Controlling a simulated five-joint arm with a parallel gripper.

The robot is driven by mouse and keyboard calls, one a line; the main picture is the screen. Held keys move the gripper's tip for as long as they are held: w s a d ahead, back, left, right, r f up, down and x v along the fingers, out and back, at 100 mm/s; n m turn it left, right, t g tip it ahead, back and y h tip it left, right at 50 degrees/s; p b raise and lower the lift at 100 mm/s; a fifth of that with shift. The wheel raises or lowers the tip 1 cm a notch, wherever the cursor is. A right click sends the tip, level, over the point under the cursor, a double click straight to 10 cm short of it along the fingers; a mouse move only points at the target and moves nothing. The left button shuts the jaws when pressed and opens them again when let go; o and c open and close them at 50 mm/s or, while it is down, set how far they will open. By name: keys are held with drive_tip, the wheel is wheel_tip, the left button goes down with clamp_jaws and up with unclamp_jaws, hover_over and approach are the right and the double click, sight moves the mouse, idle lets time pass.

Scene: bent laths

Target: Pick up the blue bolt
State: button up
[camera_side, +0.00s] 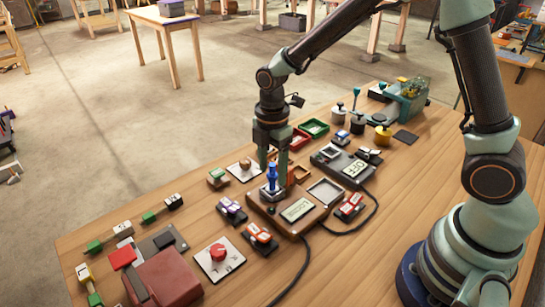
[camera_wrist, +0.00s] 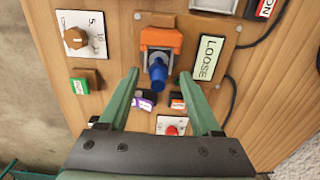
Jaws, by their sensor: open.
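The blue bolt (camera_side: 269,173) stands upright on a brown wooden device with a small display, near the middle of the table. In the wrist view the blue bolt (camera_wrist: 158,72) is seen from above, in front of an orange block (camera_wrist: 161,38), between and a little beyond the fingertips. My gripper (camera_side: 272,158) is open and comes down over the bolt, its green fingers close around it in the side view. In the wrist view my gripper (camera_wrist: 160,74) has a finger on either side of the bolt, with gaps on both sides. Contact is not visible.
The device's display (camera_wrist: 207,57) reads LOOSE. A white plate with a red knob (camera_side: 218,252), a plate with a brown knob (camera_side: 244,168) and small switch blocks (camera_side: 231,209) surround the device. A second device (camera_side: 346,167) reads OFF. Black cables run across the table.

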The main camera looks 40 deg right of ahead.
sight(272, 174)
drive_tip(key=shift+w+d+f, duration=0.1)
drive_tip(key=shift+f, duration=1.65)
clamp_jaws()
drive_tip(key=shift+r, duration=0.1)
